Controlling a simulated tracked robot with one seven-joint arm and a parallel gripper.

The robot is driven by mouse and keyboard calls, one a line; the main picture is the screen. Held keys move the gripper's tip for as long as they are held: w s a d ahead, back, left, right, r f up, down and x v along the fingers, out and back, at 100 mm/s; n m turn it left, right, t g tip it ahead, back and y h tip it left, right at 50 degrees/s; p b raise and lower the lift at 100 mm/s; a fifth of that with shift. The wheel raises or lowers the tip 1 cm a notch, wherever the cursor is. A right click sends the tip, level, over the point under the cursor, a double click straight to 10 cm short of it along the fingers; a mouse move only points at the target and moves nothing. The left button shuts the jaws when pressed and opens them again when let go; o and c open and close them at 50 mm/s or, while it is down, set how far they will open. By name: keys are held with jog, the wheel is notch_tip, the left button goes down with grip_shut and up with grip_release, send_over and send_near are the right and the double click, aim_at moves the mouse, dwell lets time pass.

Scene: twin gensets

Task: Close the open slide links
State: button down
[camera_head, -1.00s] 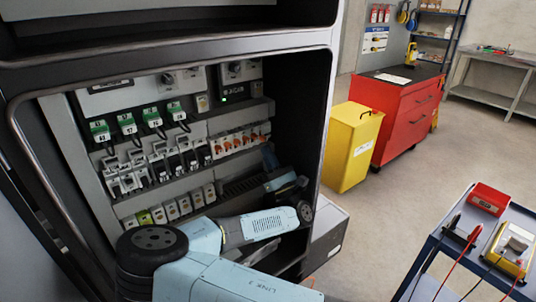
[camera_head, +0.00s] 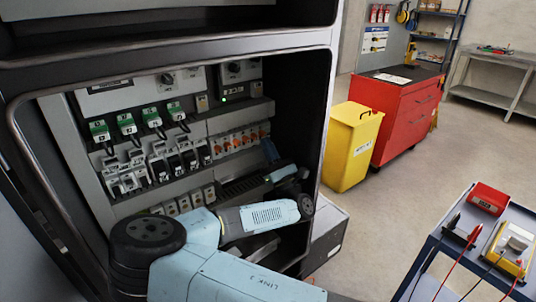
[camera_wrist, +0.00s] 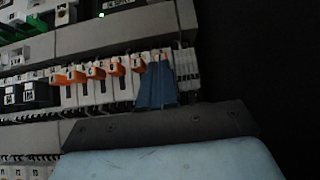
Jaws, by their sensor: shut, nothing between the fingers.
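A row of slide links with orange parts (camera_head: 236,140) sits at the right of the open cabinet's panel. In the wrist view, several orange tabs (camera_wrist: 96,71) run along the pale terminal blocks, at slightly different heights. I cannot tell for sure which links are open. My gripper (camera_wrist: 159,62) has blue fingers, shut together and empty. Its tips are at the right end of the link row, close to or touching the last links, and hide part of them. In the head view my gripper (camera_head: 268,146) is small and partly dark.
Breakers with black and white bodies (camera_head: 174,160) and green-tagged plugs (camera_head: 126,122) sit left of the links. The cabinet's frame (camera_head: 326,120) bounds the right side closely. A grey terminal block (camera_wrist: 187,66) stands just right of my fingers. A tool trolley (camera_head: 446,245) stands outside at right.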

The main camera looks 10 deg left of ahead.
jog(key=w+a+f+v, duration=0.1)
jog(key=f+v, duration=0.1)
jog(key=v, duration=2.1)
jog(key=shift+w+a, duration=0.15)
jog(key=shift+a, duration=0.25)
